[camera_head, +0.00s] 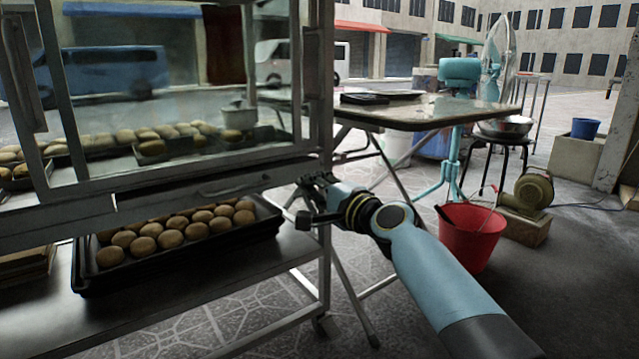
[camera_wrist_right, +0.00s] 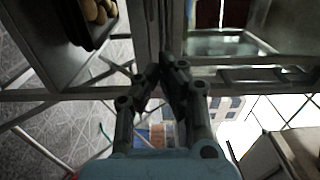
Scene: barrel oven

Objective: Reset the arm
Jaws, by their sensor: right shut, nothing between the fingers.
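My right gripper (camera_head: 305,200) is at the right end of the glass-fronted food cart (camera_head: 318,90), close to its corner post and below the glass. Its arm comes in from the lower right. In the right wrist view the two fingers of my right gripper (camera_wrist_right: 161,75) come together at their tips with nothing between them. The cart's metal frame lies just beyond the fingertips there; I cannot tell whether they touch it. My left gripper does not show in the head view.
A black tray (camera_head: 80,283) of buns sits on the cart's lower shelf (camera_head: 215,290). More buns are behind the glass. A folding table (camera_head: 430,115) stands behind the gripper, with a red bucket (camera_head: 468,240) and a blower (camera_head: 535,188) to the right. Paved floor lies between.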

